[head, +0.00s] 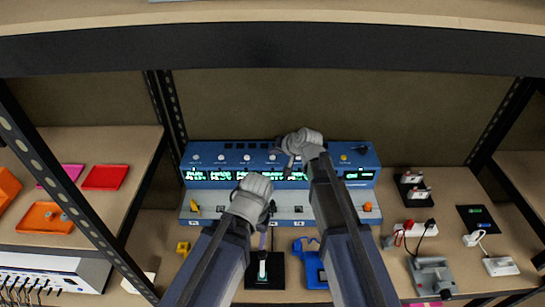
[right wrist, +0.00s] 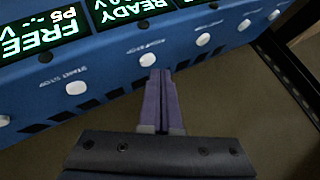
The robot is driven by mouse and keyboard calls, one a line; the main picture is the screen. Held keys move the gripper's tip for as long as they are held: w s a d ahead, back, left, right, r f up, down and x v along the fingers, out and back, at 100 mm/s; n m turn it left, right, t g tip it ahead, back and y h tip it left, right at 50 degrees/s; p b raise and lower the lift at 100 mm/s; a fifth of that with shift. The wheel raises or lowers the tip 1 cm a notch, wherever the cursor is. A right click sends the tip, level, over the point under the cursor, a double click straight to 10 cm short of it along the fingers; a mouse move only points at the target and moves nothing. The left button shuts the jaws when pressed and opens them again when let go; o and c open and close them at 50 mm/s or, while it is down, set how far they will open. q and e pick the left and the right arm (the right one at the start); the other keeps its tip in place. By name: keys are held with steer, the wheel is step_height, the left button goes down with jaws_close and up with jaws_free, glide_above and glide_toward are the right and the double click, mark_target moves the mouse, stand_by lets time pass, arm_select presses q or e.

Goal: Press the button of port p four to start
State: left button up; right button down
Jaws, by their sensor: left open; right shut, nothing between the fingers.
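The blue freeze dryer (head: 207,173) has a row of displays with a row of round white buttons above it. In the right wrist view, upside down, a READY display (right wrist: 140,12) sits beside a display reading FREE P5 (right wrist: 42,36). A white start/stop button (right wrist: 148,60) lines up with READY; its port number is not readable. My right gripper (right wrist: 156,76) is shut and empty, its purple fingertips at this button's edge; whether they touch is unclear. In the head view my right gripper (head: 291,157) hides part of the button row. My left gripper (head: 268,213) is open, low in front of the panel.
A black stand (head: 264,276) with a small white-and-green item stands below my left gripper. A blue device (head: 312,268) stands beside it. Sockets and a grey box (head: 433,276) are at the right. A shelf edge (head: 270,50) runs overhead.

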steer(key=shift+f, duration=0.1)
steer(key=shift+f+b, duration=0.35)
steer(key=shift+b, duration=0.1)
steer(key=shift+f, duration=0.1)
stand_by(0.5)
steer(key=shift+r+p, duration=0.45)
steer(key=shift+r, duration=0.15)
step_height(320, 180, up, 6)
steer(key=p, duration=0.6)
stand_by(0.4)
